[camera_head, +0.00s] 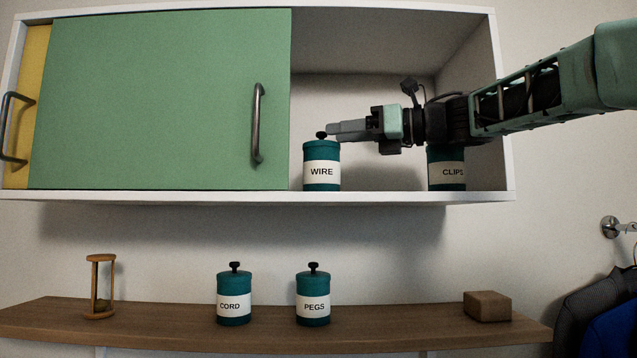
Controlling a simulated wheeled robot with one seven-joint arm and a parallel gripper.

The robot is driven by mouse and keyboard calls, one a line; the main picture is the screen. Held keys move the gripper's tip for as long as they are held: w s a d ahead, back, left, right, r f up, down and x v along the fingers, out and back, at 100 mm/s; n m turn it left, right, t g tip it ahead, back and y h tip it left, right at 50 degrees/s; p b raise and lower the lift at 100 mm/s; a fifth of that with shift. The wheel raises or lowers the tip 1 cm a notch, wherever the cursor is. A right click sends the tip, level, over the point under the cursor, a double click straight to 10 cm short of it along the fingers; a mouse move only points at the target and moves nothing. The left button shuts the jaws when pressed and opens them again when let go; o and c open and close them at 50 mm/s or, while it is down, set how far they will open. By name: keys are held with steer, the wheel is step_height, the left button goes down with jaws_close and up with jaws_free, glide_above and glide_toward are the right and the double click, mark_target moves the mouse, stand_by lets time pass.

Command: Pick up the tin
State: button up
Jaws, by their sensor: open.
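Several teal tins with black knobs and white labels are in view. The WIRE tin (321,171) stands upright in the open right part of the wall cabinet. The CLIPS tin (448,173) stands to its right, its top hidden behind my arm. The CORD tin (234,295) and the PEGS tin (312,295) stand on the wooden shelf below. My gripper (335,131) reaches in from the right and points left, its fingertips at the height of the WIRE tin's knob. I cannot tell whether they touch it. My gripper is open and holds nothing that I can see.
The white cabinet (400,197) has a green sliding door (160,100) covering its left part, with a yellow panel (36,90) at far left. The wooden shelf (395,325) also carries an hourglass (100,287) and a brown block (487,306). Dark clothes (595,315) hang at right.

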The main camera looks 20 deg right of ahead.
steer(key=p+x, duration=0.2)
steer(key=x, duration=0.1)
steer(key=p+x, duration=0.2)
steer(key=x, duration=0.1)
steer(key=shift+s+a+r, duration=0.1)
steer(key=shift+s+r, duration=0.05)
steer(key=shift+r, duration=0.1)
steer(key=shift+w+a+f, duration=0.15)
steer(key=shift+w+a, duration=0.05)
steer(key=shift+a, duration=0.05)
jaws_close()
